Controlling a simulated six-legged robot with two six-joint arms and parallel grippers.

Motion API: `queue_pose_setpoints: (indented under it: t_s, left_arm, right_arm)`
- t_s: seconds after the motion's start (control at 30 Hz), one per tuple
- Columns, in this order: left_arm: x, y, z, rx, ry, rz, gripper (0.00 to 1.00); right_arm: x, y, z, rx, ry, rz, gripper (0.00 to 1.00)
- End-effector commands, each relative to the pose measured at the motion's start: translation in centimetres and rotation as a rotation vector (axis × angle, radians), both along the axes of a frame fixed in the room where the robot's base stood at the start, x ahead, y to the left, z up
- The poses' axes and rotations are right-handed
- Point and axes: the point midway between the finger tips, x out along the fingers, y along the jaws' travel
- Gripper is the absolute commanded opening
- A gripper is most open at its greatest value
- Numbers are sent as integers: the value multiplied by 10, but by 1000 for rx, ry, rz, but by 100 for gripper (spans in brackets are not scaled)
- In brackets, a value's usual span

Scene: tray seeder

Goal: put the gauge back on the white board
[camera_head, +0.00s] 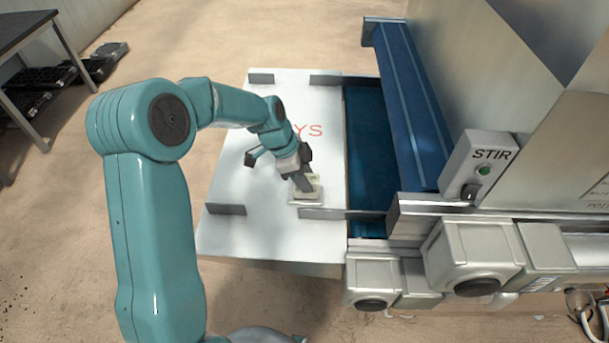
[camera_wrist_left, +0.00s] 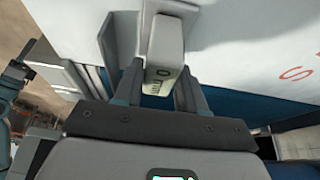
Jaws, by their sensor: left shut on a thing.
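The gauge (camera_head: 308,186) is a small pale block on or just above the white board (camera_head: 240,180), near its front right part. My left gripper (camera_head: 303,180) is shut on it from above. In the left wrist view the gauge (camera_wrist_left: 165,45) stands between the two fingers, and its small display reads like "0 mm". A pale flat piece shows around the gauge's far end. I cannot tell whether the gauge touches the board. The fingers hide part of its sides. My right gripper is in neither view.
Low grey guides (camera_head: 226,209) stand along the board's edges. Right of the board are a blue channel (camera_head: 367,150) and the machine with a STIR switch box (camera_head: 478,168). Motor housings (camera_head: 472,255) jut out at the front right. The board's left part is mostly clear.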

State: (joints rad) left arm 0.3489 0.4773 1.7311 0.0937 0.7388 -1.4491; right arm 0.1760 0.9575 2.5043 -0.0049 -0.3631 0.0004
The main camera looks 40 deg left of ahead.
Motion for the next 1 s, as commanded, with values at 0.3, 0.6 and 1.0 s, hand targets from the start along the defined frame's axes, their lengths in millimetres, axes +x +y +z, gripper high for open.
queue_pose_setpoints:
  t_s: [0.3, 0.6, 1.0]
  left_arm:
    - [0, 0, -3, 0, -2, 1, 0]
    - [0, 0, -1, 0, -1, 0, 66]
    - [-10, 18, 50, 2, -6, 4, 66]
  right_arm:
    - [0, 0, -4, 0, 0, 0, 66]
    - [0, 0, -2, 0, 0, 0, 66]
    - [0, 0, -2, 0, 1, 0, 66]
